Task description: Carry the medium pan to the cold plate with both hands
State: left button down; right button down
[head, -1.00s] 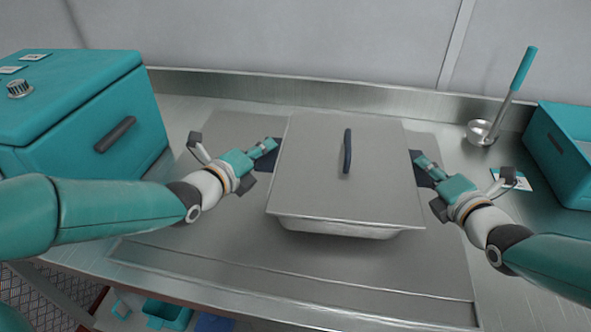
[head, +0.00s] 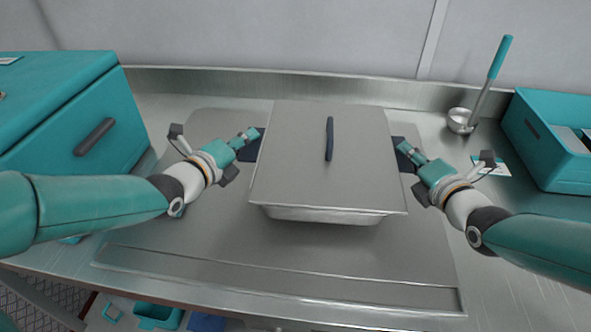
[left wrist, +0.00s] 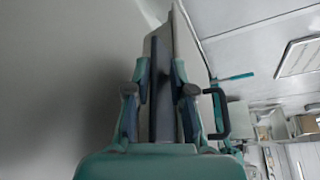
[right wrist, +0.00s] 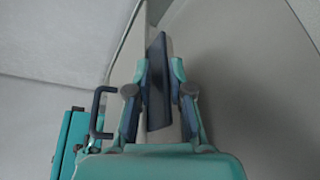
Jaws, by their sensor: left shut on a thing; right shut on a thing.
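The medium pan (head: 330,205) is a lidded steel rectangular pan in the middle of the head view, with a dark handle (head: 329,139) on its lid. My left gripper (head: 248,138) is shut on its dark left side handle (head: 254,152), also seen in the left wrist view (left wrist: 160,95). My right gripper (head: 407,152) is shut on its right side handle (right wrist: 157,85). The pan looks level over a flat grey plate (head: 200,235) set in the counter. I cannot tell whether it touches this plate or whether this is the cold plate.
A teal box (head: 60,115) with a dark handle stands at the left. A ladle (head: 487,85) and an open teal bin (head: 550,150) are at the right. A raised steel ledge and wall run along the back. The front of the grey plate is clear.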

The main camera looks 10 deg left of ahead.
pick_arm(q)
jog(key=shift+d+f, duration=0.1)
jog(key=shift+d, duration=0.15)
pick_arm(e)
jog(key=shift+a+f, duration=0.1)
jog(key=shift+a, duration=0.2)
